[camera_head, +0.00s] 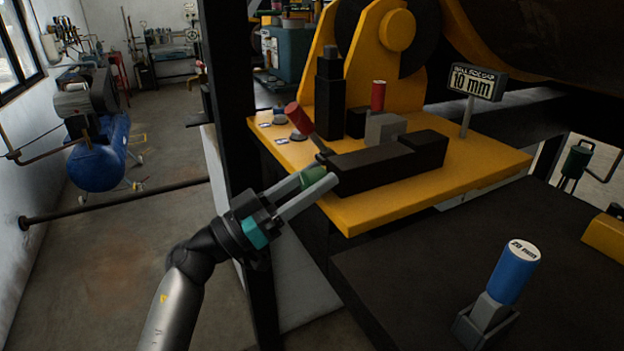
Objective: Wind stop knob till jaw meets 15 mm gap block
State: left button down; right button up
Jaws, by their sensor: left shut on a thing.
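My left gripper (316,180) is shut on a green stop knob (313,175) at the near left end of a black slide body (385,167) on the yellow plate. The fingers lie on either side of the knob and partly hide it. A grey block (385,128) stands behind the slide body, with an upright red cylinder (378,96) just behind it. I cannot tell which part is the jaw, whether it touches a block, or which block is the 15 mm one. A sign (472,82) reads 10 mm. My right gripper is not in view.
A tilted red-tipped lever (298,117) stands near the knob on the yellow plate (370,215). A dark post (240,150) rises left of the plate.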

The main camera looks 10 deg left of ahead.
pick_arm(q)
jog(key=shift+m, duration=0.3)
jog(key=m+g+h, duration=0.1)
jog(key=m+g, duration=0.1)
jog(key=m, duration=0.1)
jog(key=shift+m+p, duration=0.3)
jog(key=shift+m, duration=0.1)
jog(key=shift+m+g+h, duration=0.3)
jog(key=shift+m+g, duration=0.35)
jog(key=shift+m, duration=0.65)
jog(key=shift+m+g+h, duration=0.3)
jog(key=shift+m+g, duration=0.35)
jog(key=shift+m, duration=0.65)
jog(key=shift+f, duration=0.1)
jog(key=shift+c, duration=1.5)
grip_release()
jog(key=b+v, duration=0.2)
jog(key=v, duration=1.3)
jog(key=shift+a+b, duration=0.15)
jog(key=shift+b, duration=0.25)
